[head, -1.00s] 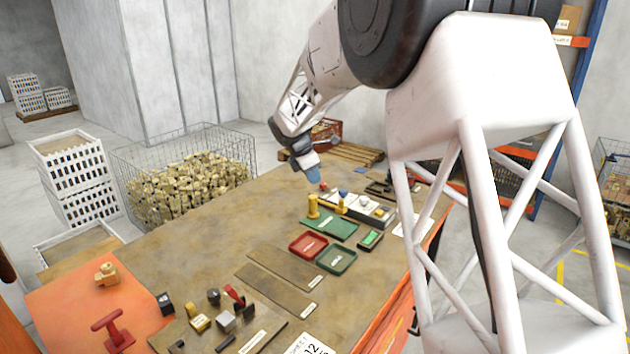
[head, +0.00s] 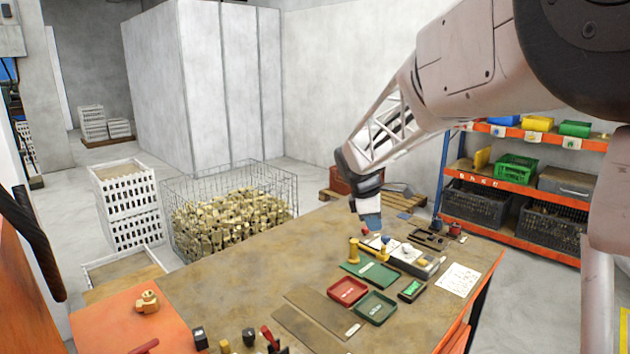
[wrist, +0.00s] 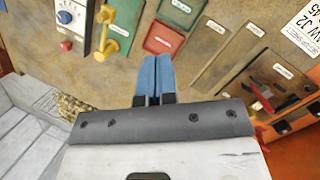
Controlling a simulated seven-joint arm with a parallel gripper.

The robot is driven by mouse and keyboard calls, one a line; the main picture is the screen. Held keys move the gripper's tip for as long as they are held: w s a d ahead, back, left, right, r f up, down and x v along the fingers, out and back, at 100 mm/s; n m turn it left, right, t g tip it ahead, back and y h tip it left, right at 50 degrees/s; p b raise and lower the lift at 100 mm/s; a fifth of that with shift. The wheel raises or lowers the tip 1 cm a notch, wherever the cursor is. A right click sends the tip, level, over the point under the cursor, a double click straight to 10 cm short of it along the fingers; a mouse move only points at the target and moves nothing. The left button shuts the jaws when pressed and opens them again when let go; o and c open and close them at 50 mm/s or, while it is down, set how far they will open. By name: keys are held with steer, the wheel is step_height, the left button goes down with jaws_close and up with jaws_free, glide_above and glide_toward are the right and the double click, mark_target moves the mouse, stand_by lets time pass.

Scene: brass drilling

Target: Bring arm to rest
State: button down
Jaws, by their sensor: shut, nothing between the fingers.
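My gripper (head: 372,222) hangs over the far part of the workbench (head: 240,262) in the head view, with its blue fingers pointing down. In the wrist view my gripper (wrist: 151,62) has its two blue fingers together, with nothing between them. A red tray (head: 347,291), a green tray (head: 375,308) and a green mat (head: 370,274) lie on the bench nearer than the gripper. A yellow post (head: 353,250) stands just beside the gripper in the head view. The exact height of the fingertips above the bench cannot be told.
A pale box-shaped unit (head: 415,262) with knobs is right of the gripper. A brass fitting (head: 147,301) sits on the orange surface at left. A wire bin (head: 230,215) of brass parts and white crates (head: 128,205) stand behind the bench. Shelves (head: 530,185) stand at right.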

steer(key=s+d+r+m+y, duration=0.15)
steer(key=s+m, duration=0.25)
steer(key=s, duration=0.7)
steer(key=s+d+r+m, duration=0.15)
steer(key=s+m, duration=0.25)
steer(key=s, duration=0.6)
steer(key=s+f+m+y, duration=0.1)
steer(key=s+m, duration=0.3)
steer(key=s, duration=0.6)
steer(key=s+f+m+t, duration=0.1)
steer(key=s+f+m, duration=0.2)
steer(key=s, duration=0.7)
steer(key=shift+s+d+m+y, duration=0.15)
steer(key=shift+s+m+y, duration=0.2)
steer(key=shift+m, duration=0.25)
steer(key=shift+f, duration=0.1)
